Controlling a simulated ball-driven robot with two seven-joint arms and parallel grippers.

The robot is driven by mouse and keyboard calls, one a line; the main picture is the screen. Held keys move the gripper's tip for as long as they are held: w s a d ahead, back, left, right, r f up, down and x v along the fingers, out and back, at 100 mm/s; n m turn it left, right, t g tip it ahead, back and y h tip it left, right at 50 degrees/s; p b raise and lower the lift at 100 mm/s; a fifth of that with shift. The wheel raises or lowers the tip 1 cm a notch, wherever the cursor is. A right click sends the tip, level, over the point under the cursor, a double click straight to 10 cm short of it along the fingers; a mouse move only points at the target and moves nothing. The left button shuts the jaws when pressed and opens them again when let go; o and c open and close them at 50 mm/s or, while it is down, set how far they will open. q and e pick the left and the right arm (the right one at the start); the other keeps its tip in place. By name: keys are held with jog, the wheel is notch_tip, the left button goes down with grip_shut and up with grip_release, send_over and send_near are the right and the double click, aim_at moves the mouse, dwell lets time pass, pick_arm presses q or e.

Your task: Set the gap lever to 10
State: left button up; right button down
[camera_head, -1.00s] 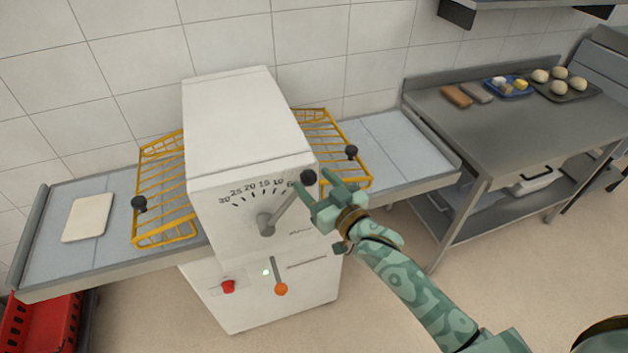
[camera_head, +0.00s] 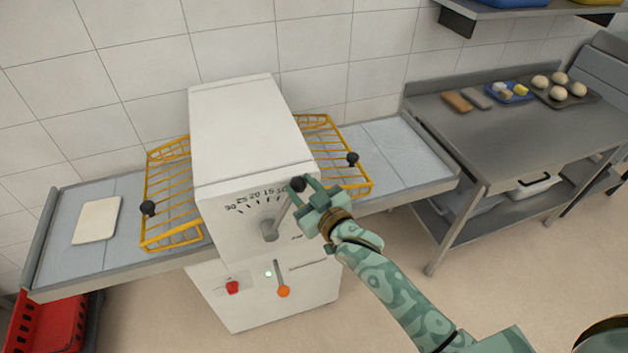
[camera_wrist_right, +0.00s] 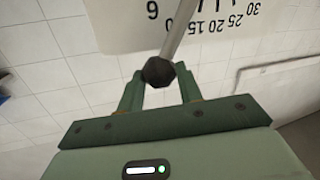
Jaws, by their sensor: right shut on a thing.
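The gap lever (camera_head: 283,210) is a grey rod with a black knob (camera_head: 298,184), on the front of the white machine. It tilts up and to the right beside a printed scale (camera_head: 257,195) running from 30 at left to 6 at right. In the wrist view the rod (camera_wrist_right: 180,32) crosses the scale between the 6 and the neighbouring numbers; parallax makes the exact setting unclear. My right gripper (camera_head: 301,185) is shut on the knob, which shows between its fingers in the wrist view (camera_wrist_right: 158,72). My left gripper is out of view.
Yellow wire guards (camera_head: 172,195) with black knobs flank the machine. A red button (camera_head: 232,287) and an orange-knobbed lever (camera_head: 283,291) sit below the scale. A dough sheet (camera_head: 97,220) lies on the left belt. A steel table (camera_head: 500,135) stands at right.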

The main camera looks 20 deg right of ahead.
jog(key=shift+a+r+n, duration=0.3)
jog(key=shift+a+r, duration=0.05)
jog(key=shift+a, duration=0.3)
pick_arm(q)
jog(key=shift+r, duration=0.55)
pick_arm(e)
jog(key=shift+f, duration=0.1)
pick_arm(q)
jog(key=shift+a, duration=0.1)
pick_arm(e)
jog(key=c, duration=0.9)
grip_release()
jog(key=shift+c, duration=0.2)
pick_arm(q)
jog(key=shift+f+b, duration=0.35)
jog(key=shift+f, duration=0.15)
pick_arm(e)
jog(key=v, duration=1.6)
jog(key=shift+s, duration=0.2)
jog(key=shift+d, duration=0.1)
